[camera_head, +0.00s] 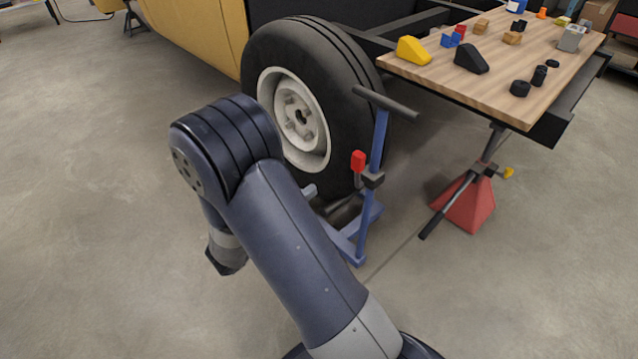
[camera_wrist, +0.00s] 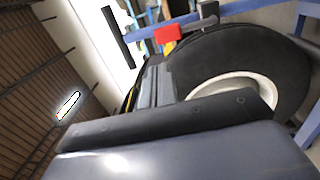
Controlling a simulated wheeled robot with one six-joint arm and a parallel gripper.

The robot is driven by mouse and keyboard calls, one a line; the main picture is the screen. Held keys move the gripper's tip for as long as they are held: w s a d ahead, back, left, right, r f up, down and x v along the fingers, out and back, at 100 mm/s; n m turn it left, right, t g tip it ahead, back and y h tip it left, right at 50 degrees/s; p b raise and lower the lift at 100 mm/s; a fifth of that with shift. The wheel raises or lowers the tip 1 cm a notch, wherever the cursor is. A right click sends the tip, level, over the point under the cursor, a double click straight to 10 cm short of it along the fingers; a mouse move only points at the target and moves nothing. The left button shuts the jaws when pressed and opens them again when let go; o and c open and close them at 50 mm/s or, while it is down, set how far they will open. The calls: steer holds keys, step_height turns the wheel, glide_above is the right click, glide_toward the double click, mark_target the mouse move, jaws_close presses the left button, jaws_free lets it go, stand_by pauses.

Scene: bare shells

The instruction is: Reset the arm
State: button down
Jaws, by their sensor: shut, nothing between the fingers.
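My arm (camera_head: 300,245) rises from the bottom of the head view to a bent elbow (camera_head: 225,145) left of the wheel. Beyond the elbow it folds back down to a grey ring (camera_head: 226,241) and a dark end. The fingers cannot be made out there; the upper link covers part of that area. In the wrist view a broad dark grey-blue part of my own arm (camera_wrist: 185,155) fills the bottom. No fingers show in that view.
A large tyre (camera_head: 345,95) on a yellow vehicle (camera_head: 205,35) stands just behind the elbow. A blue stand (camera_head: 378,145) is right of my arm. A wooden table (camera_head: 490,85) with small objects rests by a red jack stand (camera_head: 468,205). The floor at left (camera_head: 80,200) is clear.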

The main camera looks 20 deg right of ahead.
steer(key=shift+s+a, duration=0.15)
steer(key=shift+a, duration=0.25)
